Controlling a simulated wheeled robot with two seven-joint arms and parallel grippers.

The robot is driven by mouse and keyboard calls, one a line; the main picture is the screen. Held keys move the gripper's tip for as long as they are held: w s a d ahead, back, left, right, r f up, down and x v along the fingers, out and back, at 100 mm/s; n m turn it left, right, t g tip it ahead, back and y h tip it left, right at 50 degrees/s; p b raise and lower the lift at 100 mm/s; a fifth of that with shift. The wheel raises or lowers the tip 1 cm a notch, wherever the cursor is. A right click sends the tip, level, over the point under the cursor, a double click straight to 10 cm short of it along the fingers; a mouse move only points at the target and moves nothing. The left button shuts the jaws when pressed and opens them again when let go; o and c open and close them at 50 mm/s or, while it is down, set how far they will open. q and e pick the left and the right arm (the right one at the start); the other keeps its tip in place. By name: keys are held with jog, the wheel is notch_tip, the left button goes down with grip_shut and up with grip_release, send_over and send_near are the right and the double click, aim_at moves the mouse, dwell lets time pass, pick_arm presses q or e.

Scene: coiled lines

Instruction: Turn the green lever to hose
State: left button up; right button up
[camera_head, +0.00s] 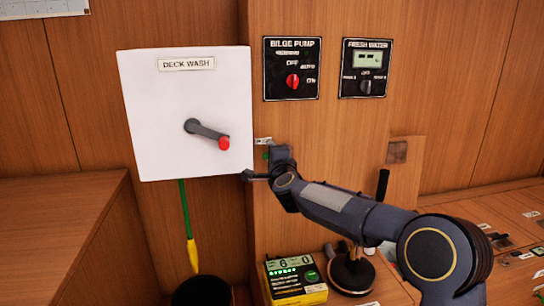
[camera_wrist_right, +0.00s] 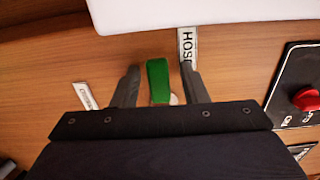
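The green lever (camera_wrist_right: 158,80) shows in the right wrist view between the two fingers of my right gripper (camera_wrist_right: 162,72). The fingers are open, with a gap on each side of the lever. A white label reading HOSE (camera_wrist_right: 187,46) is just beyond the right finger, and another white label (camera_wrist_right: 85,96), unreadable, is to the left. In the head view my right gripper (camera_head: 256,174) is at the wooden panel, below and right of the DECK WASH box; it mostly hides the lever, and only a bit of green (camera_head: 265,156) shows. My left gripper is not in view.
The white DECK WASH box (camera_head: 150,110) with a red-tipped handle (camera_head: 209,133) stands close to my gripper. The BILGE PUMP panel (camera_head: 292,68) and FRESH WATER panel (camera_head: 364,68) are above. A yellow device (camera_head: 295,282) and a black bucket (camera_head: 202,291) are below.

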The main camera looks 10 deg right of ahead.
jog(key=shift+s, duration=0.15)
jog(key=s, duration=0.7)
jog(key=shift+s+d, duration=0.15)
jog(key=shift+s, duration=0.15)
jog(key=s+d+f+n+g+y, duration=0.2)
jog(key=s+n, duration=0.3)
jog(key=s, duration=0.4)
jog(key=s+d+f+n+g+y, duration=0.25)
jog(key=s+n, duration=0.25)
jog(key=s, duration=0.4)
jog(key=s+d+f+n+g, duration=0.1)
jog(key=s+f+n+g, duration=0.15)
jog(key=s+f, duration=0.4)
jog(key=s+f+n+g+h, duration=0.1)
jog(key=s+f+n+g, duration=0.15)
jog(key=s, duration=0.75)
jog(key=s+d+f+n+g, duration=0.1)
jog(key=s+f+g, duration=0.2)
jog(key=s+f, duration=0.35)
pick_arm(q)
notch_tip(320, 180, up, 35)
jog(key=p, duration=3.5)
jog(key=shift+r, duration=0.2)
pick_arm(e)
notch_tip(320, 180, up, 36)
jog(key=s, duration=0.2)
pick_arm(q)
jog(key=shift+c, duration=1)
